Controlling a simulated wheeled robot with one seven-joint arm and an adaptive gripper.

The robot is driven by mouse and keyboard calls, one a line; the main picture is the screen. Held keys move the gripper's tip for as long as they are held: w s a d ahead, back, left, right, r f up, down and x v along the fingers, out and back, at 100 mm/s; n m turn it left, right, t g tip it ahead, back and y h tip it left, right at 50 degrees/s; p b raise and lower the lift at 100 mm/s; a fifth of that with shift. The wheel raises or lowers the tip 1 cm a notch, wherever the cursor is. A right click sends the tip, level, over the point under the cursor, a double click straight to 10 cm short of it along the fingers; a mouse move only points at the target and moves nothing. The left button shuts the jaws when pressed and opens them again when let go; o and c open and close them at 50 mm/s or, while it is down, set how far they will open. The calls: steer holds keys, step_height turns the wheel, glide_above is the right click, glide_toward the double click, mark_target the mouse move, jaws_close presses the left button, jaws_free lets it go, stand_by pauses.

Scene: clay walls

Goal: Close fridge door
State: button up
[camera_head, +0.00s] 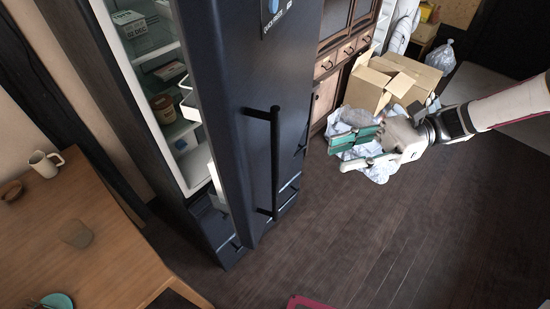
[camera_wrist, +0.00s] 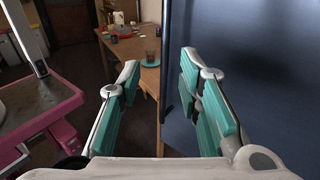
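The dark blue fridge door (camera_head: 246,120) stands ajar in the head view, with shelves and food showing through the gap at its left. A black vertical bar handle (camera_head: 274,160) is on the door's front. My gripper (camera_head: 358,147) is to the right of the door and handle, apart from them, with its teal-padded fingers spread and nothing held. In the wrist view my gripper (camera_wrist: 160,105) is open, and the dark blue door (camera_wrist: 255,70) fills the right side behind the right finger. The handle is not clearly visible in the wrist view.
A wooden table (camera_head: 95,255) with a mug (camera_head: 45,164) stands at the left. A cardboard box (camera_head: 385,82) and a wooden cabinet (camera_head: 335,65) stand behind my gripper. Dark floor (camera_head: 350,240) is clear in front of the door.

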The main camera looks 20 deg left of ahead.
mark_target(275, 164)
steer(key=shift+y, duration=0.5)
steer(key=p+x, duration=0.3)
steer(key=x, duration=1)
steer(key=shift+a+r, duration=0.15)
steer(key=shift+a, duration=0.25)
jaws_close()
